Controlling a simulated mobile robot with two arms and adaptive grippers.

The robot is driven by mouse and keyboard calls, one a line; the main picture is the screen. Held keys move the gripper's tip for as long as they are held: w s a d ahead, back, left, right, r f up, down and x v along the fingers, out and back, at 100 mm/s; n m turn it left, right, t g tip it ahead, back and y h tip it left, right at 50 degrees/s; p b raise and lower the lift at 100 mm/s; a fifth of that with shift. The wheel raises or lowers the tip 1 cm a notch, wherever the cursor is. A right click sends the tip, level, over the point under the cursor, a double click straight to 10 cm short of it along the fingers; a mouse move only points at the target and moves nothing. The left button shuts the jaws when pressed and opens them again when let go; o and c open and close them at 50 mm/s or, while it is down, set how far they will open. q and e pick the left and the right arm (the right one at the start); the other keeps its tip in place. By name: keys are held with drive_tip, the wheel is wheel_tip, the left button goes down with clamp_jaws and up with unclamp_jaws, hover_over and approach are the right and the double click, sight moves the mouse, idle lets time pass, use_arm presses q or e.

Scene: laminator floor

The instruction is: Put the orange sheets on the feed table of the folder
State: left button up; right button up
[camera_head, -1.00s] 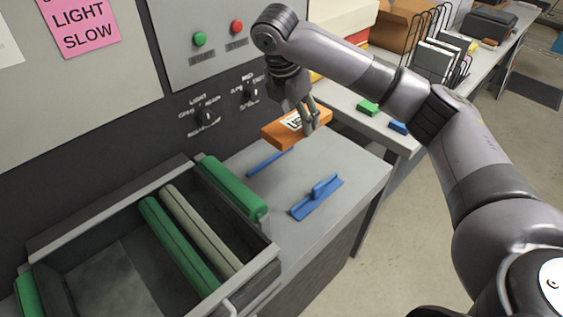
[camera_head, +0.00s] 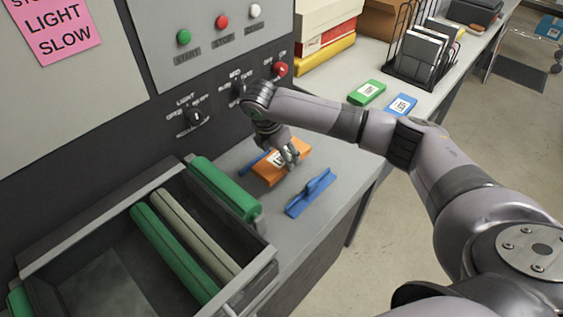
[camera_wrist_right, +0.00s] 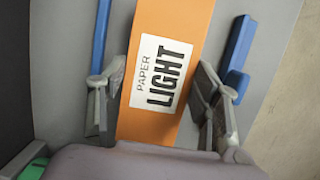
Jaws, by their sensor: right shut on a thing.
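The orange sheets (camera_head: 267,174) are a flat pack with a white label; the right wrist view shows "PAPER LIGHT" on the pack (camera_wrist_right: 175,22). My right gripper (camera_head: 289,158) is shut on the pack, with one finger on each side of it in the wrist view (camera_wrist_right: 161,88). The pack is over the grey feed table (camera_head: 345,167), between a thin blue strip (camera_head: 254,163) and a blue guide with an upright fin (camera_head: 311,194). I cannot tell whether its underside touches the table. My left gripper is out of view.
Left of the table is an open frame with green rollers (camera_head: 225,189) and a pale roller. Behind stands a panel with START and STOP buttons and knobs (camera_head: 195,117). A side bench (camera_head: 340,82) holds a green pack (camera_head: 367,92), a blue pack (camera_head: 401,105), boxes and a wire rack.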

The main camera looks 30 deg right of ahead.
sight(279, 159)
wheel_tip(279, 159, down, 4)
drive_tip(key=shift+r, duration=0.2)
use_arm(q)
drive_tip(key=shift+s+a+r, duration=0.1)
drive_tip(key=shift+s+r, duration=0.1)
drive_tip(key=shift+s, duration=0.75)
use_arm(e)
drive_tip(key=shift+f, duration=0.25)
drive_tip(key=shift+f, duration=0.1)
drive_tip(key=o, duration=1.4)
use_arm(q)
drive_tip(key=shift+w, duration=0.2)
use_arm(e)
drive_tip(key=shift+a+r, duration=0.1)
drive_tip(key=shift+r, duration=0.45)
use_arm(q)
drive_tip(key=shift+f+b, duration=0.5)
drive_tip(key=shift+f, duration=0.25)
use_arm(e)
drive_tip(key=v, duration=1.1)
drive_tip(key=shift+a, duration=0.1)
